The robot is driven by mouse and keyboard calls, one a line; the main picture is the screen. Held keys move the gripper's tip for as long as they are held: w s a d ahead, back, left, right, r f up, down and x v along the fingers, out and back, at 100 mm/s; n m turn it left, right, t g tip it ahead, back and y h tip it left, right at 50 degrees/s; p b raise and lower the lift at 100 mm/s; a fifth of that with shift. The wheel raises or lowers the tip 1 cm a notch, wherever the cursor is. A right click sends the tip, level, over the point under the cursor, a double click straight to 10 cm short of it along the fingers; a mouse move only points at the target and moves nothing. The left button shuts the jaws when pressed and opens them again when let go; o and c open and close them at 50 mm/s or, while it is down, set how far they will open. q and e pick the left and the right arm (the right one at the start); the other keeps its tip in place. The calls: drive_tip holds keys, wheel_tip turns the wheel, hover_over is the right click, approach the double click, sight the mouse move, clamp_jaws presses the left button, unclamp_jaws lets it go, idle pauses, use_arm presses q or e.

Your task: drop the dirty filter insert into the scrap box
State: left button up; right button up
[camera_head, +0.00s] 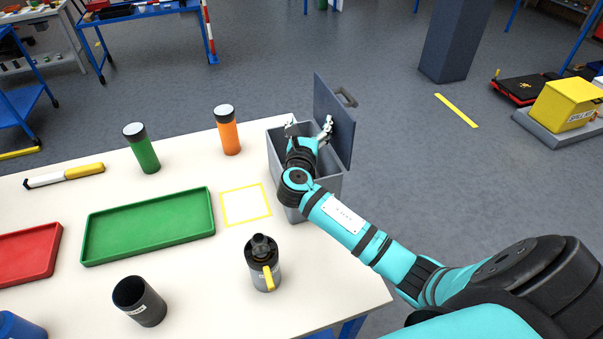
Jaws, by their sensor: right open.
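A grey box (328,190) stands at the right end of the white table, with its dark lid (340,135) swung up. I take it to be the scrap box; no label on it is readable. My right gripper (309,129) is over the box opening, its fingers apart, one near the raised lid. I see nothing held between the fingers. I cannot make out the dirty filter insert; the gripper and wrist hide much of the box's inside. A dark housing (262,265) with a yellow handle stands at the table's front. My left gripper is not in view.
On the white table (190,175) stand a green cylinder (141,150), an orange cylinder (228,132) and a black cup (139,302). A green tray (150,226) and a red tray (28,255) look empty. A yellow square outline (223,210) encloses bare tabletop.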

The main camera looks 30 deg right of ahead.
drive_tip(key=v, duration=1.2)
